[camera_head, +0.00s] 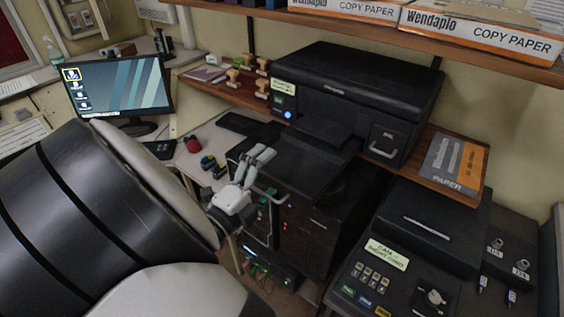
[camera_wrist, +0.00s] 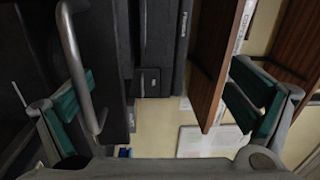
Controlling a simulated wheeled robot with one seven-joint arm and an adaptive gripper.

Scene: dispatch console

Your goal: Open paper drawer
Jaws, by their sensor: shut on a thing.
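My gripper (camera_head: 262,157) is at the front of a low black drawer unit (camera_head: 318,212), left of and below the printer. A light metal bar handle (camera_wrist: 78,60) runs along the left of the wrist view, just inside my left finger and against its green pad. In the wrist view my gripper (camera_wrist: 165,105) has its two green-padded fingers well apart, and the bar is the only thing seen at them.
A black printer (camera_head: 345,95) with its own handle (camera_head: 383,142) stands behind. A paper pack (camera_head: 452,162) lies on the wooden shelf at right. A black labelled console (camera_head: 375,278) stands at front right. A monitor (camera_head: 118,88) and red mouse (camera_head: 193,145) are at left.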

